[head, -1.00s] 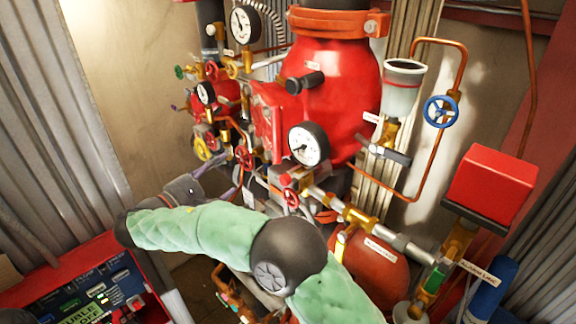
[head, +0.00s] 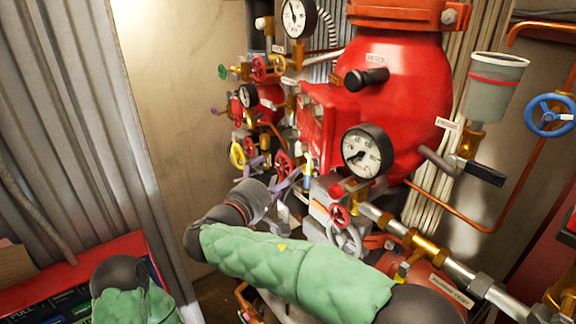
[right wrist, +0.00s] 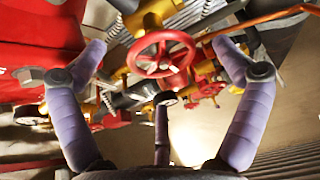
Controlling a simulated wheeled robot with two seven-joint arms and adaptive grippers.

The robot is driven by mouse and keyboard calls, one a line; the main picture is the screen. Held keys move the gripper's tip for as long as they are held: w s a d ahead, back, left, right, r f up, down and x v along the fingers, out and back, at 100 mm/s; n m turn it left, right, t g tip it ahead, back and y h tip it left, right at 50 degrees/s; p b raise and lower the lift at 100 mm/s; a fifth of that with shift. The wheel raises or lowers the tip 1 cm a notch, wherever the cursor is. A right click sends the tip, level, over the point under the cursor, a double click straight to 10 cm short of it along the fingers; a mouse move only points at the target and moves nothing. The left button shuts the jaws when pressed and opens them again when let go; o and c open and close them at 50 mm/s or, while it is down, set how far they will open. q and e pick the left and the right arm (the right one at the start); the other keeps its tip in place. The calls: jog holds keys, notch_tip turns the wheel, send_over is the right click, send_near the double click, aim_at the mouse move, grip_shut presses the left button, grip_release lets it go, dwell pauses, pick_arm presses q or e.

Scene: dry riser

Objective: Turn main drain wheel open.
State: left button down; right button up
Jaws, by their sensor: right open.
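A red handwheel (head: 284,165) on the pipework shows behind my right gripper in the head view. In the right wrist view a red spoked wheel (right wrist: 161,55) on a brass valve faces the camera, between and beyond the spread fingers. I cannot read a label that marks it as the main drain wheel. My right gripper (head: 281,180) has purple fingers, open and empty, close in front of the wheel; it also shows in the right wrist view (right wrist: 165,78). Contact is not visible. My left gripper is not in view.
A large red valve body (head: 400,95) and a pressure gauge (head: 367,151) stand right of the gripper. A yellow wheel (head: 237,155) is to the left. A red case (head: 105,255) is at lower left.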

aim_at(283, 170)
jog(key=shift+p+x, duration=0.35)
jog(key=shift+x, duration=1.8)
jog(key=shift+a, duration=0.1)
jog(key=shift+a, duration=0.1)
jog(key=c, duration=1.1)
